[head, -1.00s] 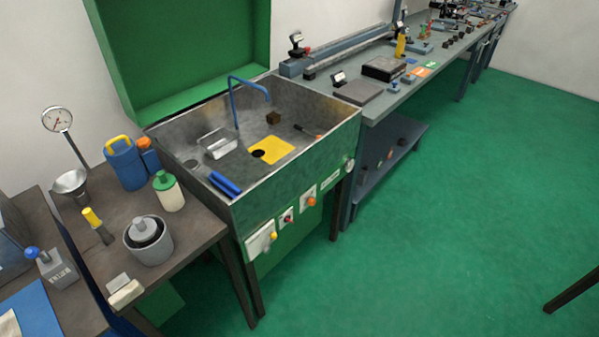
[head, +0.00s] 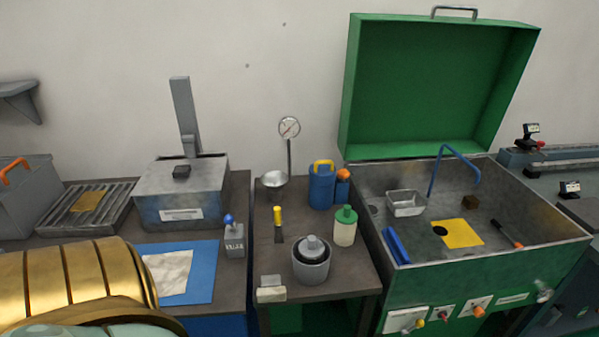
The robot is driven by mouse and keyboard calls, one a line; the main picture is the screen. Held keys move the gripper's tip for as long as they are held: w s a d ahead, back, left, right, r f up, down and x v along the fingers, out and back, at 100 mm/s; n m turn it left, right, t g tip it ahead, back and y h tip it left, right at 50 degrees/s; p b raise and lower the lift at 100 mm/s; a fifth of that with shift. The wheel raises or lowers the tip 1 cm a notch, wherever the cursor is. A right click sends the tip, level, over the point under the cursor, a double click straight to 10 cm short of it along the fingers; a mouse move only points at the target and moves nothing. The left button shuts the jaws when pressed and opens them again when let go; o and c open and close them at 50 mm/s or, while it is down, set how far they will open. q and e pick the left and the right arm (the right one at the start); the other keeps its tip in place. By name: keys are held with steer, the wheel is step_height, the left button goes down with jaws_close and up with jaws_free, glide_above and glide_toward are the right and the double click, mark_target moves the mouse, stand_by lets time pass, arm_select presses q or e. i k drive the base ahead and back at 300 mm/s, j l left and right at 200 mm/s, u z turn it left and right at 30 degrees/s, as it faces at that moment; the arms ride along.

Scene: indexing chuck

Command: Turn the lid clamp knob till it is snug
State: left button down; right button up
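No part is clearly recognisable as the lid clamp knob. Neither of my grippers is in view, and neither touches any of these things.
A small table holds a grey pot (head: 311,268), a green-capped bottle (head: 345,227), a blue can (head: 321,187) and a dial gauge (head: 289,128). A blue-knobbed block (head: 234,240) and blue mat (head: 205,283) lie left. My gold body part covers the lower left.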

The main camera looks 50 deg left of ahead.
mark_target(343, 174)
steer(key=u, duration=1.4)
